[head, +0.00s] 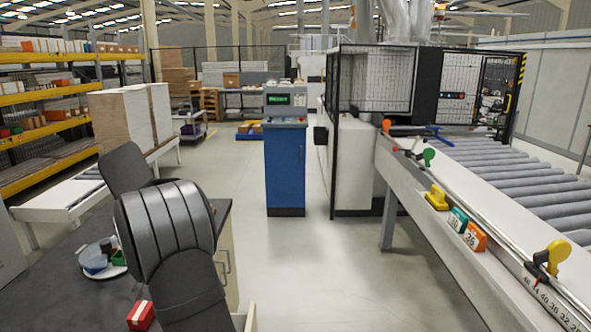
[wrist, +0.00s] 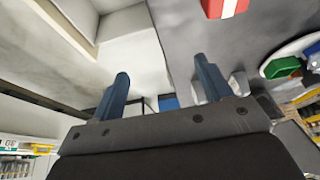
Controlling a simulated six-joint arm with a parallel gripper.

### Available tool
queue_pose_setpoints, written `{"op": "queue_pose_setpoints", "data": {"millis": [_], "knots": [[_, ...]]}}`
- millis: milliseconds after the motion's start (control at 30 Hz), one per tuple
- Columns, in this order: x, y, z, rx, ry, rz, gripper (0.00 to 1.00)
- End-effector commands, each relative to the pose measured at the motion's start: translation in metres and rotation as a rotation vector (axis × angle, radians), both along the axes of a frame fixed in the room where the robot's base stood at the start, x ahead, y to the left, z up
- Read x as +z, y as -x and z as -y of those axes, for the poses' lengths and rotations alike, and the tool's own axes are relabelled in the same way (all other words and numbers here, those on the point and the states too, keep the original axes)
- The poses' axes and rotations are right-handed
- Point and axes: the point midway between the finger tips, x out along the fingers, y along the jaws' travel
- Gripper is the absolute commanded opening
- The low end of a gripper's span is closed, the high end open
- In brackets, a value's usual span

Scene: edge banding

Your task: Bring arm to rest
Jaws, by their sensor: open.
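My gripper (wrist: 163,87) shows in the wrist view with its two dark blue fingers spread apart and nothing between them. In the head view my dark grey arm rises at the lower left, beside and over the dark workbench (head: 50,262), and hides part of it. The gripper itself cannot be made out in the head view. A red and white box (head: 141,316) lies on the bench just left of my arm; it also shows at the top of the wrist view (wrist: 226,8), apart from the fingers.
A round tray (head: 85,262) with small coloured parts sits on the bench, left of my arm. A blue control cabinet (head: 284,165) stands ahead. A roller conveyor (head: 525,185) with a guide rail runs along the right. The floor (head: 310,270) between is clear.

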Motion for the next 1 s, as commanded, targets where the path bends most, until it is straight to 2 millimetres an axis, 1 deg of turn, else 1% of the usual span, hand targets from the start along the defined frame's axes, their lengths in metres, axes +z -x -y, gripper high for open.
{"op": "queue_pose_setpoints", "data": {"millis": [33, 67, 100, 300, 567, 867, 900, 1000], "knots": [[0.006, -0.002, 0.010, -0.003, -0.001, 0.001, 0.71], [0.009, -0.002, 0.015, -0.003, -0.001, 0.001, 0.71], [0.004, 0.006, 0.016, 0.000, 0.003, -0.001, 0.71], [-0.011, 0.035, 0.029, -0.003, 0.008, 0.003, 0.71], [-0.028, 0.074, 0.047, -0.004, 0.007, 0.006, 0.71], [-0.047, 0.123, 0.071, 0.001, 0.002, 0.000, 0.71], [-0.057, 0.123, 0.072, 0.002, 0.005, -0.002, 0.71], [-0.077, 0.123, 0.072, 0.001, 0.005, -0.003, 0.71]]}}
